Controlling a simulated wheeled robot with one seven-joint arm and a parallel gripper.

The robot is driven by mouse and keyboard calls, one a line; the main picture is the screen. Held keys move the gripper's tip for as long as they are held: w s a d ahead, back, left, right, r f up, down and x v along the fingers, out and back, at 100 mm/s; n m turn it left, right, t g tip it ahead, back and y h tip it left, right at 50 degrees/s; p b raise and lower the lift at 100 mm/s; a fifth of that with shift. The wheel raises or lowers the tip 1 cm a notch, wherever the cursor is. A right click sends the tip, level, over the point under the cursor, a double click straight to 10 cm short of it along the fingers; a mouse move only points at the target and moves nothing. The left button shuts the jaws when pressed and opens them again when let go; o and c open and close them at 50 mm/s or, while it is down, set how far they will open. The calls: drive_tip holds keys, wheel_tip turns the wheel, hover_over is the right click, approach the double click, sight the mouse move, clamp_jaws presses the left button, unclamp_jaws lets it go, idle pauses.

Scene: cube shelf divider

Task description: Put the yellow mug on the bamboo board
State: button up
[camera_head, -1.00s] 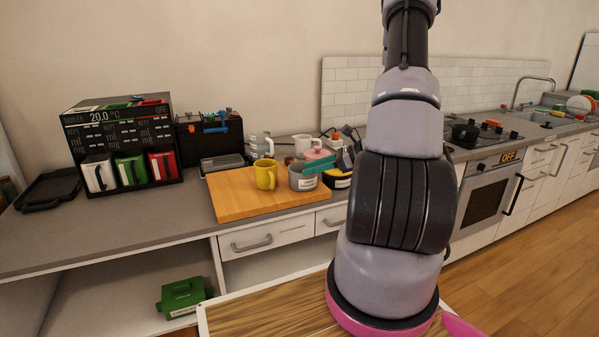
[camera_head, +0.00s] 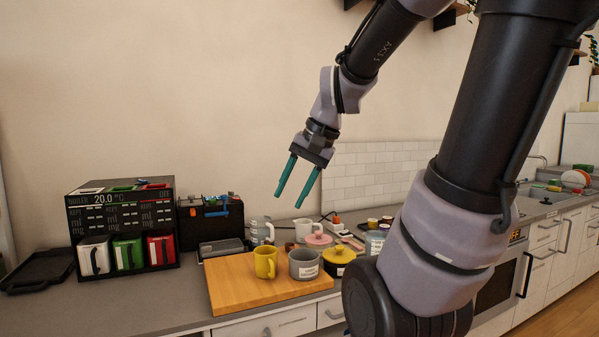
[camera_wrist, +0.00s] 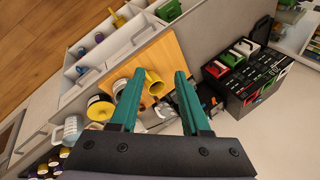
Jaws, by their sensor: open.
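The yellow mug (camera_head: 265,262) stands upright on the bamboo board (camera_head: 232,284), near its back right part. In the wrist view the yellow mug (camera_wrist: 154,84) shows between and beyond my fingers, on the bamboo board (camera_wrist: 165,55). My gripper (camera_head: 290,201) is open and empty, with teal fingers pointing down. It is high above the counter, above and a little right of the mug, not touching it. My gripper (camera_wrist: 155,105) also shows open in the wrist view.
A grey mug (camera_head: 303,264) stands close right of the yellow mug. A yellow-lidded pot (camera_head: 339,258), a white mug (camera_head: 304,230) and stacked cups (camera_head: 261,230) crowd behind and right. A black dispenser (camera_head: 122,228) and black tray (camera_head: 38,270) stand left. The board's left part is clear.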

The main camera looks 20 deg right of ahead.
drive_tip(key=s+r+n+t, duration=0.1)
drive_tip(key=s+r, duration=0.1)
drive_tip(key=s+r+n+t+h, duration=0.1)
drive_tip(key=r+n, duration=0.1)
drive_tip(key=shift+s+r+t+h, duration=0.3)
drive_tip(key=shift+s+r+t, duration=0.05)
drive_tip(key=shift+t, duration=0.05)
idle(1.5)
